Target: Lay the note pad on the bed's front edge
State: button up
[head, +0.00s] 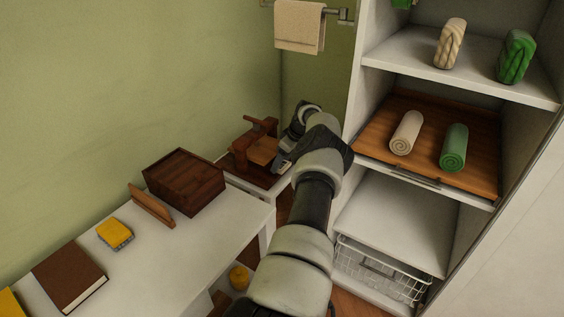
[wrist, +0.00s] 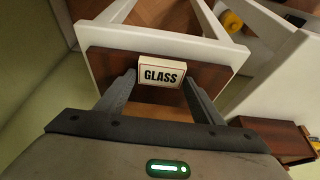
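A small white pad marked GLASS (wrist: 161,73), which I take to be the note pad, sits between the tips of my gripper (wrist: 160,80) in the wrist view. The fingers flank its two sides and look shut on it. Behind it is a brown wooden surface (wrist: 106,62) on a white stand. In the head view my gripper (head: 281,161) is at the right side of a brown wooden piece with upright parts (head: 257,149), seemingly the bed. My arm hides part of the stand there, and the pad cannot be made out. Contact between pad and bed is unclear.
The white table (head: 222,232) holds a dark wooden box (head: 184,181), a thin wooden piece (head: 152,205), a yellow block (head: 115,233) and a brown book (head: 69,277). A shelf unit with rolled towels (head: 454,147) stands right. A towel (head: 299,26) hangs behind.

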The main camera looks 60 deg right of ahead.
jog(key=shift+o, duration=0.8)
jog(key=shift+r+p, duration=0.25)
jog(key=shift+p, duration=0.05)
jog(key=p+v, duration=0.2)
jog(key=v, duration=1)
